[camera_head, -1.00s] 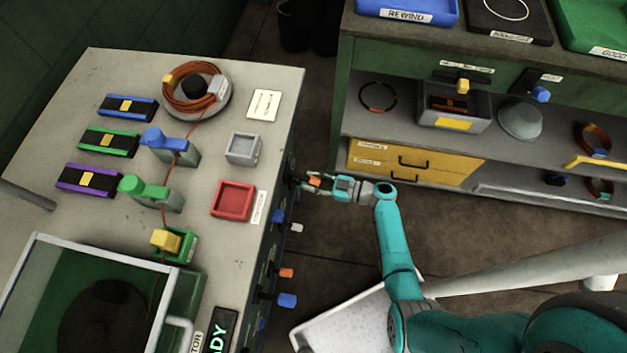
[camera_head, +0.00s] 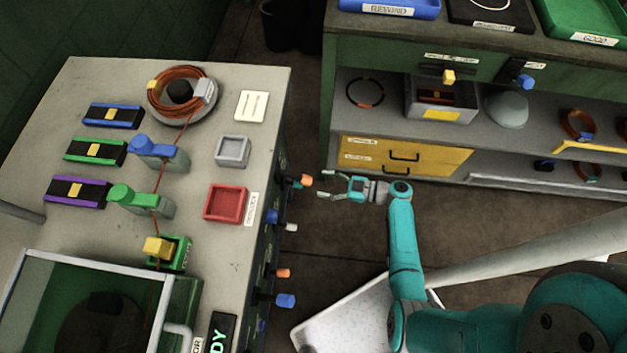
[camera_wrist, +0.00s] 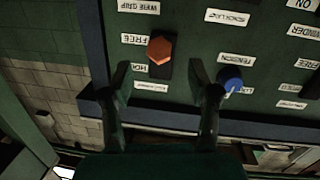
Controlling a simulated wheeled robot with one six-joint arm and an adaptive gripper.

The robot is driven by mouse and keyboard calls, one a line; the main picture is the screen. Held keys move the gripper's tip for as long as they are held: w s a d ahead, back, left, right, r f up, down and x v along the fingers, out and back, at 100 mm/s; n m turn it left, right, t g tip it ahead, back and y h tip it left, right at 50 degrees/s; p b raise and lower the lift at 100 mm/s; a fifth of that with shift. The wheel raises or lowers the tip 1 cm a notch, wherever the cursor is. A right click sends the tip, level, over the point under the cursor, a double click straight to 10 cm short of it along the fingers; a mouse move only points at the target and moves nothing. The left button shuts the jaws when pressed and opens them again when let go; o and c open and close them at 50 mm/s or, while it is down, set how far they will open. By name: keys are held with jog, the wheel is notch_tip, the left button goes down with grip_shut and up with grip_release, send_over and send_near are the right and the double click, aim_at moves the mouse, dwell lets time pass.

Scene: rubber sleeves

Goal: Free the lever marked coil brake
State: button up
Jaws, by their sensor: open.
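An orange-ended lever (camera_head: 305,181) sticks out from the dark side panel of the grey bench. In the wrist view its orange hexagonal end (camera_wrist: 160,50) stands beside a "FREE" label (camera_wrist: 133,40), with a "WIRE GRIP" label (camera_wrist: 139,8) above. I cannot read "coil brake" on any label; the small one below the orange end is too blurred. My gripper (camera_head: 326,187) is open and empty, just right of the orange end and apart from it. In the wrist view my two fingers (camera_wrist: 160,68) stand either side of and below the orange end.
A blue knob (camera_wrist: 230,80) is close to my right finger in the wrist view. Lower on the panel are another orange knob (camera_head: 283,273) and a blue one (camera_head: 285,300). The green cabinet with a yellow drawer unit (camera_head: 365,155) stands beyond; open floor lies between.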

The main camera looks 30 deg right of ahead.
jog(key=shift+v, duration=2.45)
